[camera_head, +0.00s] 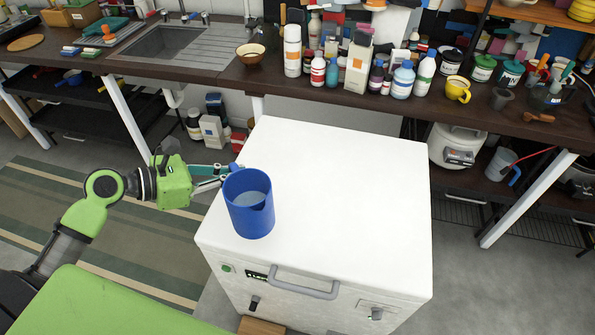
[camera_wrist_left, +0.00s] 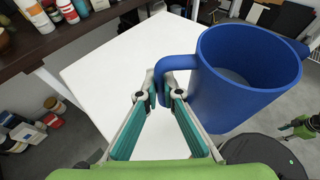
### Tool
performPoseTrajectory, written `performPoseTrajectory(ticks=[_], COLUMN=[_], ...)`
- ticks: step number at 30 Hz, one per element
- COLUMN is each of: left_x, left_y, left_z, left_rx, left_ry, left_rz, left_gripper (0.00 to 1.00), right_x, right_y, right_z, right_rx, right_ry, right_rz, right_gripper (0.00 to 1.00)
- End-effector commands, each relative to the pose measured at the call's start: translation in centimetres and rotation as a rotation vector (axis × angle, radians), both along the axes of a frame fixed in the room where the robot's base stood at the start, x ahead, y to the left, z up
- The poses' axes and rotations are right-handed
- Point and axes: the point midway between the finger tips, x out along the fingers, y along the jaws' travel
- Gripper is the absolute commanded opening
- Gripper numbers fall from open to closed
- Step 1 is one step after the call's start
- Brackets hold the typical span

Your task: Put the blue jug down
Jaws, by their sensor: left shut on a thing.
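The blue jug (camera_head: 248,205) is upright over the left part of the white cabinet's top (camera_head: 340,190). I cannot tell whether its base touches the surface. My left gripper (camera_head: 230,170) reaches in from the left and is shut on the jug's handle. In the left wrist view, the jug (camera_wrist_left: 245,80) is large at the right, its handle (camera_wrist_left: 172,66) between the fingertips of my left gripper (camera_wrist_left: 165,92). Some pale contents show inside the jug. My right gripper is not in view.
The rest of the cabinet top is bare. A grey handle (camera_head: 305,288) sticks out of the cabinet's front. Behind stands a dark workbench with a sink (camera_head: 165,45), a brown bowl (camera_head: 250,54), several bottles and a yellow mug (camera_head: 457,89). A striped rug (camera_head: 100,215) lies left.

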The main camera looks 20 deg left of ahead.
Motion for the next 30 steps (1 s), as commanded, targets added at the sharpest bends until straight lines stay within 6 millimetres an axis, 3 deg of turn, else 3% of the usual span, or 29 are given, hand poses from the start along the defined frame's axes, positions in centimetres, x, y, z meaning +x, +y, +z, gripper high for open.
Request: performPoseTrajectory(ticks=[5, 13, 15, 21, 30], left_x=[3.4, 8.4, 9.3, 11.6, 13.1], left_y=[0.0, 0.1, 0.1, 0.0, 0.0], left_z=[-1.2, -3.3, -4.9, -7.7, -9.5], left_rx=[-0.001, -0.001, -0.004, -0.002, -0.002], left_ry=[-0.006, -0.005, -0.002, -0.002, -0.002], left_rz=[0.001, 0.001, 0.002, 0.0, 0.0], left_gripper=[0.0, 0.0, 0.0, 0.0, 0.0], right_x=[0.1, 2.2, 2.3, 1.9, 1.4], right_y=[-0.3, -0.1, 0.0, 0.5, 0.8], right_z=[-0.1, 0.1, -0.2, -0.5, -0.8], right_rx=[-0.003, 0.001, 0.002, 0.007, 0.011], right_ry=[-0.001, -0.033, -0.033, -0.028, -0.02], right_rz=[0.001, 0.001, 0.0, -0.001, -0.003], right_gripper=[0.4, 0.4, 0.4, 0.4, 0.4])
